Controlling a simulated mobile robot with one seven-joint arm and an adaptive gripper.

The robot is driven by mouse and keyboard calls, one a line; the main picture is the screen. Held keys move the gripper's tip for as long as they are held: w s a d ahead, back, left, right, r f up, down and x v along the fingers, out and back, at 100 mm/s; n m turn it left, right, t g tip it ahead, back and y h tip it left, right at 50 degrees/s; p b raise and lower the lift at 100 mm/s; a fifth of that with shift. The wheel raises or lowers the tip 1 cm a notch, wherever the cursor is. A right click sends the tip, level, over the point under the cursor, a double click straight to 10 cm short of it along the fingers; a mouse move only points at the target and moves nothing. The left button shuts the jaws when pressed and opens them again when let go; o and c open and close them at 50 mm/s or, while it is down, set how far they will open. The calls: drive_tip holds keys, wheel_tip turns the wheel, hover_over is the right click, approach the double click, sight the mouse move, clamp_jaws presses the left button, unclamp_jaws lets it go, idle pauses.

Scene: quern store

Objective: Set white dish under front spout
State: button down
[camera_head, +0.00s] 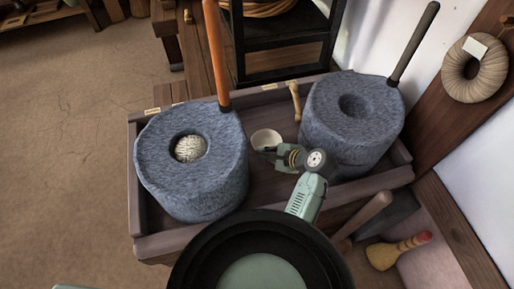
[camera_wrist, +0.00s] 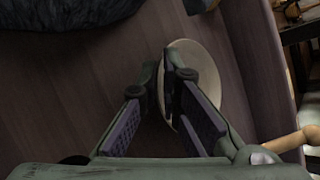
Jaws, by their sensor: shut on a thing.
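The white dish (camera_head: 265,138) is a small shallow bowl in the wooden tray, between the two grey stone querns. My gripper (camera_head: 276,151) reaches in beside the right quern (camera_head: 352,142) and meets the dish at its near right side. In the wrist view my gripper (camera_wrist: 172,72) is shut on the rim of the dish (camera_wrist: 206,58), with one finger over the dish's inside. I cannot tell whether the dish touches the tray floor. The left quern (camera_head: 190,182) has a pale ball in its eye. No front spout can be clearly made out.
The wooden tray (camera_head: 144,246) has raised walls around both querns. An orange handle (camera_head: 216,55) and a dark handle (camera_head: 414,42) stand up from the querns. A tan peg (camera_head: 295,101) is at the back wall. A brush (camera_head: 398,250) lies at front right.

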drive_tip(key=w+a, duration=0.1)
drive_tip(key=w+a+f+p, duration=0.1)
drive_tip(key=a, duration=0.1)
drive_tip(key=shift+w, duration=0.15)
drive_tip(key=c, duration=2.1)
unclamp_jaws()
drive_tip(key=shift+f, duration=0.1)
drive_tip(key=shift+o, duration=0.2)
drive_tip(key=v, duration=1.2)
